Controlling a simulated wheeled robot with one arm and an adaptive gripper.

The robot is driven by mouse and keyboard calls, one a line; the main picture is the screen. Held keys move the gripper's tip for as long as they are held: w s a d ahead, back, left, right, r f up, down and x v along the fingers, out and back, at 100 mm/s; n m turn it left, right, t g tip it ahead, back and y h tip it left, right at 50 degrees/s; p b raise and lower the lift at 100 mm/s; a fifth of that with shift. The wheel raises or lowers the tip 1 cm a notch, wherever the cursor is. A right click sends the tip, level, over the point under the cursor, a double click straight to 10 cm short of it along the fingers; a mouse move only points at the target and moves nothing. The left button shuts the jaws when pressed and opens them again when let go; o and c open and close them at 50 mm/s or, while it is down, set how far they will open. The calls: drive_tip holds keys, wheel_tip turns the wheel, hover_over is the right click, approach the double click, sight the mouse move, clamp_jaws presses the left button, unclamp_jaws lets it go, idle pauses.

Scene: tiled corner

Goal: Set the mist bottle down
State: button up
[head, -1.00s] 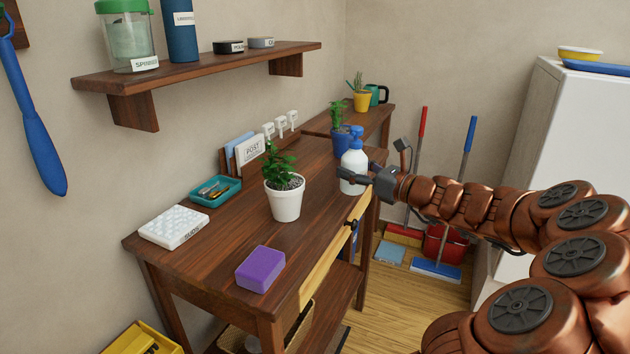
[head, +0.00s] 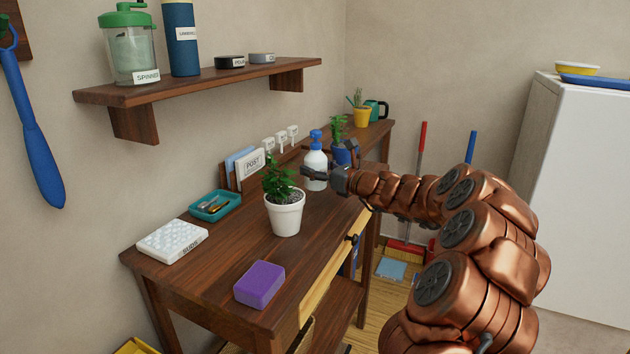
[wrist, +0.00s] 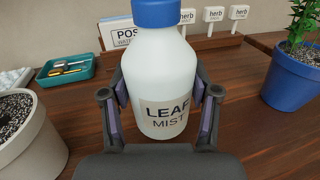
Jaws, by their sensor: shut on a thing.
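The mist bottle is white with a blue top and a "LEAF MIST" label. It shows in the head view (head: 315,166) beyond the white-potted plant, and in the wrist view (wrist: 161,75) upright in the middle. My gripper (wrist: 161,98) is shut on its body, one finger on each side. In the head view my gripper (head: 322,174) reaches it from the right, over the dark wooden table (head: 225,262). The bottle's base is close to the tabletop; I cannot tell whether it touches.
A plant in a white pot (head: 285,216) stands nearer, and one in a blue pot (wrist: 292,80) stands right of the bottle. A teal tray (wrist: 66,72) and a letter holder (head: 232,182) are at the back. A purple block (head: 259,284) lies at the front. Wood around it is bare.

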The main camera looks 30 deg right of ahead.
sight(315, 180)
drive_tip(key=shift+w+f, duration=0.25)
drive_tip(key=shift+f, duration=0.1)
drive_tip(key=shift+f+b, duration=0.45)
drive_tip(key=shift+f, duration=0.9)
drive_tip(key=shift+f, duration=0.15)
drive_tip(key=o, duration=1.4)
drive_tip(key=shift+s, duration=0.1)
drive_tip(key=p+v, duration=0.1)
drive_tip(key=v, duration=1.1)
drive_tip(key=shift+r, duration=0.2)
